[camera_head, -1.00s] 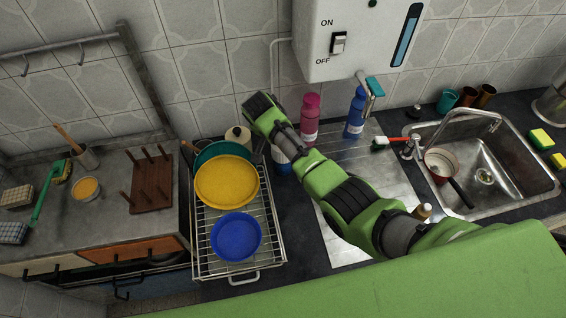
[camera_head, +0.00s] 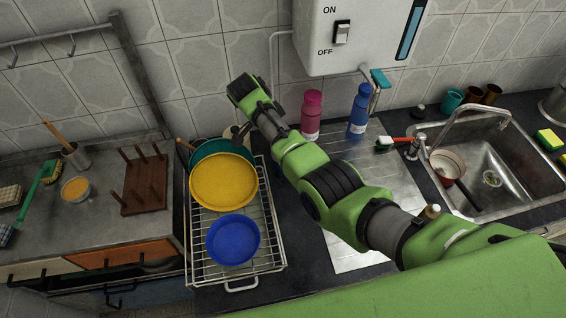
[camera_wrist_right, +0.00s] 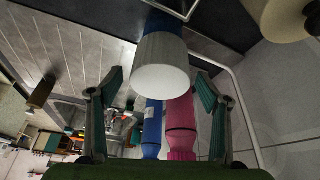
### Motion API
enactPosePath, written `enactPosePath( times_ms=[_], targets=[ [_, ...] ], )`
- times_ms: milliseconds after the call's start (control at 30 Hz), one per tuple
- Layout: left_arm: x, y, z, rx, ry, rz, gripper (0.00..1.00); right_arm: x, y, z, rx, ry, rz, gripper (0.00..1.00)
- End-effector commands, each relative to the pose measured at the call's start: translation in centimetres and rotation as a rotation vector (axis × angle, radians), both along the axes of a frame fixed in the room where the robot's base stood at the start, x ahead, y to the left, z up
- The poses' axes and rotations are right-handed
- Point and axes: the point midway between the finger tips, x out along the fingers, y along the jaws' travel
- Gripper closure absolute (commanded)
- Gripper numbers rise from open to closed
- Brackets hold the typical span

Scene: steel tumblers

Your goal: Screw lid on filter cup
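A container with a pale white-grey end (camera_wrist_right: 160,65) and a blue body (camera_wrist_right: 163,22) shows in the right wrist view; it looks like the filter cup. Whether the pale end is its lid, I cannot tell. My right gripper (camera_wrist_right: 159,76) is open, with one finger on each side of the pale end and gaps visible between. In the head view my right arm reaches in from the right and hides this container; the fingertips are not clear there. My left gripper is not in view. No separate loose lid can be made out.
A pink bottle (camera_head: 312,115) and a blue bottle (camera_head: 358,110) stand behind the arm. A wire rack (camera_head: 272,235) holds a yellow plate (camera_head: 224,180) and a blue bowl (camera_head: 233,240). A sink (camera_head: 535,175) is at right. A small white-capped bottle (camera_head: 432,211) is partly behind the arm.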

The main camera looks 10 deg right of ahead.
Motion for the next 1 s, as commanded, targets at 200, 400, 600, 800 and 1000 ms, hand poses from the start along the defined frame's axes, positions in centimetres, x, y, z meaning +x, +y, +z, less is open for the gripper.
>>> enactPosePath(
  times_ms=[200,400,600,800,1000],
  targets=[
    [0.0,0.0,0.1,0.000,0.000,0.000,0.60,-0.1,0.0,-0.1,0.000,0.003,0.002,0.29],
    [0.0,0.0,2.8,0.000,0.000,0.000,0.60,-0.2,-0.1,0.6,0.000,0.006,0.103,0.29],
    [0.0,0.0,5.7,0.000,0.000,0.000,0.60,-0.3,-0.1,0.5,-0.001,0.006,0.269,0.29],
    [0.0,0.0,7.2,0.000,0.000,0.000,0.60,-0.2,-0.1,-0.1,-0.001,0.005,0.439,0.29],
    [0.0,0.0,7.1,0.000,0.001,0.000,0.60,-0.1,0.0,-0.2,-0.001,0.003,0.505,0.29]
  ],
)
